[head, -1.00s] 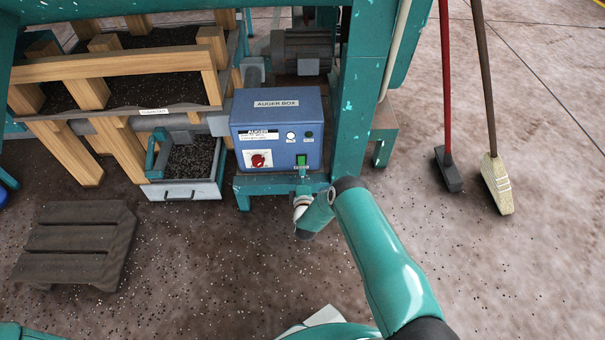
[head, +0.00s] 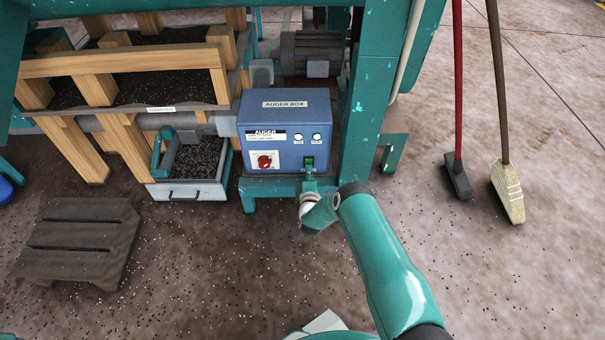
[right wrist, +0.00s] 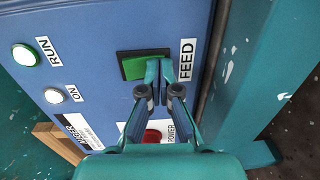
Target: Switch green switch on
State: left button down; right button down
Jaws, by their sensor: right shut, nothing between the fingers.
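The blue auger box (head: 285,112) stands on a teal stand in the middle of the head view. Its green switch (head: 308,161) is at the lower right of the front face, and shows beside the FEED label in the right wrist view (right wrist: 133,68). One part of the switch is bright green, the rest dark. My right gripper (head: 309,174) is shut and empty. In the right wrist view its fingertips (right wrist: 158,68) are at the switch and cover part of it; I cannot tell whether they touch. The RUN lamp (right wrist: 26,55) looks bright. My left gripper is out of view.
A red power knob (head: 264,160) sits left of the switch. A teal post (head: 372,95) rises close to the box's right side. A drawer of soil (head: 190,188) is at the left, and a dark pallet (head: 78,240) lies on the floor. Brooms (head: 508,190) stand at the right.

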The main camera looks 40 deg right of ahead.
jog(key=shift+s, duration=0.1)
jog(key=shift+s+a, duration=0.15)
jog(key=shift+a, duration=0.05)
jog(key=f+p+v, duration=0.2)
jog(key=p+v, duration=0.2)
jog(key=v, duration=0.9)
jog(key=shift+a+f+p, duration=0.15)
jog(key=shift+f+p, duration=0.25)
